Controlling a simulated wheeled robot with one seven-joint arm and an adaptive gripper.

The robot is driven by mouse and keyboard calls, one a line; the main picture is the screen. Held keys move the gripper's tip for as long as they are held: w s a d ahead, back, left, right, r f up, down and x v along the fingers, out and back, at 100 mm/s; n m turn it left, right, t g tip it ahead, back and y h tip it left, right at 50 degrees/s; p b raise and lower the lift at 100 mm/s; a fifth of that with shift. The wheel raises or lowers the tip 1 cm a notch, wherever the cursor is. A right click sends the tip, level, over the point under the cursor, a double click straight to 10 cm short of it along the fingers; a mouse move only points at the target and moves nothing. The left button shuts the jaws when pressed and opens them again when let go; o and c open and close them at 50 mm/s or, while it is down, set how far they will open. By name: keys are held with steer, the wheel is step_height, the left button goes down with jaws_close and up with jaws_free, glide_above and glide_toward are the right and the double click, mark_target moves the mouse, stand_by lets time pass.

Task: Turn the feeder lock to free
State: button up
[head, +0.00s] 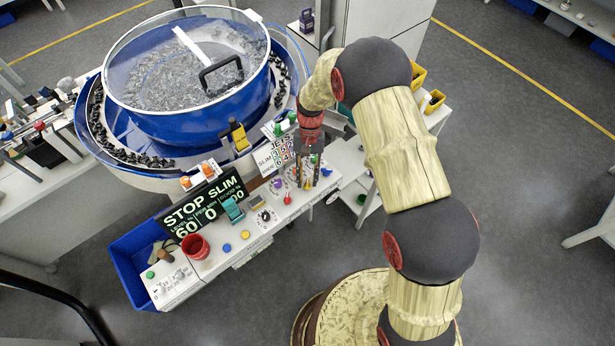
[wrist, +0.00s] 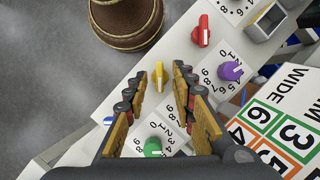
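My gripper (wrist: 160,82) is open and points down at the right end of the white control panel (head: 335,183). In the wrist view a yellow knob (wrist: 159,76) shows in the gap between the fingertips; I cannot tell whether they touch it. A red knob (wrist: 202,32), a purple knob (wrist: 231,71) and a green knob (wrist: 152,147) stand around it, with number dials beside some. No label reading feeder lock or free is legible, so I cannot tell which control is the lock. In the head view my gripper (head: 305,182) partly hides this end of the panel.
A blue bowl feeder (head: 200,125) with a clear lid stands behind the panel.

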steer(key=shift+r, duration=0.1)
steer(key=v, duration=1.1)
steer(key=shift+w+r, duration=0.25)
steer(key=shift+r, duration=0.1)
steer(key=s+d+r+t+b, duration=0.3)
steer(key=s+r, duration=0.3)
steer(key=s, duration=0.2)
steer(key=s+d+r+n+t+b, duration=0.1)
steer(key=s+d+r+t+b, duration=0.1)
steer(key=s+d+r, duration=0.4)
steer(key=s+d+r+n+t+b, duration=0.1)
steer(key=s+d+r+t+b, duration=0.2)
steer(key=s, duration=0.9)
steer(key=shift+d+r+t+h+b, duration=0.4)
steer(key=shift+d+r+t, duration=0.55)
steer(key=shift+r, duration=0.85)
